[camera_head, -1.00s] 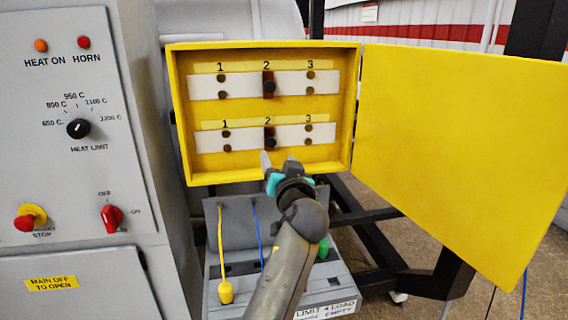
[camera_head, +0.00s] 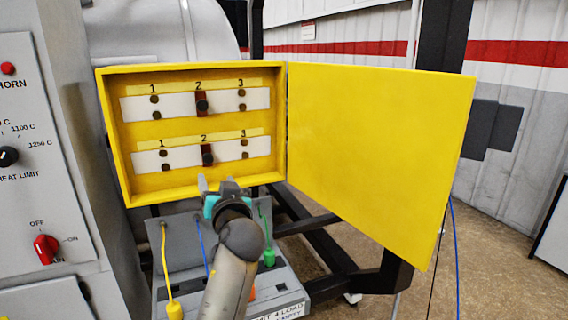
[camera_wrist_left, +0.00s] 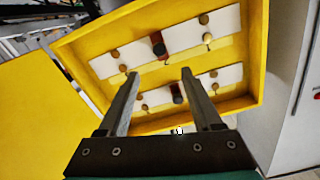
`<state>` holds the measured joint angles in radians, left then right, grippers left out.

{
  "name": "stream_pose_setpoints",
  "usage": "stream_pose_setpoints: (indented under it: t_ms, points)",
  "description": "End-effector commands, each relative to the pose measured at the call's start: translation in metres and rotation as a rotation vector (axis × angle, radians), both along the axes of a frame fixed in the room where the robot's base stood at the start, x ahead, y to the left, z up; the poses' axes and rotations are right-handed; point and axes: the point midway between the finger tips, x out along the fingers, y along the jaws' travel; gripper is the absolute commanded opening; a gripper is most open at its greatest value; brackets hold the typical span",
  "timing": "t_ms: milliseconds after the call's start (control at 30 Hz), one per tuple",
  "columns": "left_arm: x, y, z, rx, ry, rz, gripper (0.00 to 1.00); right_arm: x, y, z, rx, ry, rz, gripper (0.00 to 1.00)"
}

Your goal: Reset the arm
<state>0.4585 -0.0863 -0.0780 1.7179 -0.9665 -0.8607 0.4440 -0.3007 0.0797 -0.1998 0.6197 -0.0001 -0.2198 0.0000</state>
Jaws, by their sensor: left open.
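My left gripper (camera_head: 222,184) is in front of the lower edge of the open yellow box (camera_head: 240,176) in the head view. In the left wrist view its two fingers (camera_wrist_left: 160,80) are apart with nothing between them, and they point at the yellow box (camera_wrist_left: 75,50). The box holds two white strips, an upper one (camera_head: 180,107) and a lower one (camera_head: 228,150), with dark knobs under labels 1, 2 and 3. I cannot see the gripper touching the box. My right gripper is in neither view.
The yellow door (camera_head: 370,150) stands open to the right. A grey control panel (camera_head: 35,190) with a red switch (camera_head: 46,248) is at the left. Below the box is a grey unit with yellow (camera_head: 174,308) and green (camera_head: 269,257) plugs. Black frame bars (camera_head: 310,240) stand behind.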

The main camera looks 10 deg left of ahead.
Motion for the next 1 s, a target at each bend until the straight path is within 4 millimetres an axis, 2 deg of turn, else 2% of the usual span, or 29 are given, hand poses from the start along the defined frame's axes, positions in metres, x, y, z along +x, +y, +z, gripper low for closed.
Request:
stream_pose_setpoints:
  t_ms: [133, 267, 400, 467, 600, 700, 800, 1000]
  points:
    - [-0.019, 0.004, -0.039, -0.042, 0.085, -0.002, 0.66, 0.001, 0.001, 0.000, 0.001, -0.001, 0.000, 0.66]
    - [-0.057, 0.006, -0.100, -0.114, 0.236, -0.017, 0.66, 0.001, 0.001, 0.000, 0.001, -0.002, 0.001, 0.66]
    - [-0.111, 0.000, -0.164, -0.196, 0.426, -0.058, 0.66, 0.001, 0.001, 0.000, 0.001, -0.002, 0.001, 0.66]
    - [-0.137, -0.005, -0.188, -0.227, 0.510, -0.083, 0.66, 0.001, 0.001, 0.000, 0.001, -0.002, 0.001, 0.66]
    - [-0.201, -0.022, -0.234, -0.296, 0.708, -0.159, 0.66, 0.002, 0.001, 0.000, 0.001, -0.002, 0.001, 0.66]
    - [-0.245, -0.037, -0.255, -0.339, 0.835, -0.219, 0.66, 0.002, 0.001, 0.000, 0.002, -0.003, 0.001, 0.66]
    - [-0.281, -0.049, -0.268, -0.369, 0.936, -0.275, 0.66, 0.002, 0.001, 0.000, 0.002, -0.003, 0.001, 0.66]
    - [-0.341, -0.070, -0.280, -0.416, 1.097, -0.376, 0.66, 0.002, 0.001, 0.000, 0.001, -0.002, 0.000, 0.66]
